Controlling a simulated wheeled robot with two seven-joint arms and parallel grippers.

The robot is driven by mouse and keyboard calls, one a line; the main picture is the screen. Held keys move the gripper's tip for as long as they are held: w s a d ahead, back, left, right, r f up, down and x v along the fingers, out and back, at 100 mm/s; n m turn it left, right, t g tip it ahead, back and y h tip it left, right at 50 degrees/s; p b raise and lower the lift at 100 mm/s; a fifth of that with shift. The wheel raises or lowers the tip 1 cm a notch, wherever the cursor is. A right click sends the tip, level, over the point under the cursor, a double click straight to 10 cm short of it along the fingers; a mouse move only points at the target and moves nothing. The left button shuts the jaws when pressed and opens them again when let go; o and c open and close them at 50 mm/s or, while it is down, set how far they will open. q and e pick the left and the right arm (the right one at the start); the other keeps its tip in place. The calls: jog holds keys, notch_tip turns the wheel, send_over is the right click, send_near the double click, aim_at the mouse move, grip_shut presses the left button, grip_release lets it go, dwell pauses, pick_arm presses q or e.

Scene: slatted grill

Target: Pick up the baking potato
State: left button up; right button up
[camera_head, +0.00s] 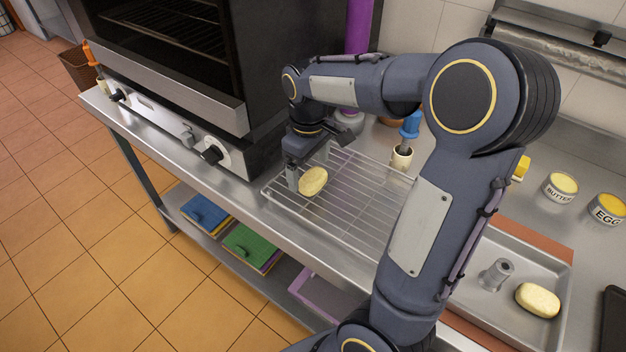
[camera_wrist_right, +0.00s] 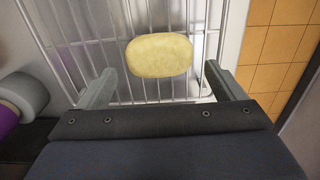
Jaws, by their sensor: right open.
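A pale yellow baking potato (camera_head: 313,181) lies on the slatted wire rack (camera_head: 352,214) on the steel counter. It also shows in the right wrist view (camera_wrist_right: 160,55), beyond and between the fingers. My right gripper (camera_head: 308,170) is open just above the rack at the potato. In the right wrist view my right gripper (camera_wrist_right: 156,80) has its fingers wide apart with nothing between them touching the potato. A second similar yellow piece (camera_head: 538,300) lies in a metal tray (camera_head: 560,258) at the lower right. My left gripper is not in view.
A dark oven (camera_head: 180,125) stands left of the rack. A cup with a blue-handled brush (camera_head: 402,158) stands behind the rack. Butter (camera_head: 560,188) and egg (camera_head: 607,210) tins stand at the right. My right arm crosses over the rack's right side.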

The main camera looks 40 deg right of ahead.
notch_tip(320, 180, down, 2)
jog(key=shift+f, duration=0.25)
jog(key=c, duration=1.1)
jog(key=shift+r, duration=0.1)
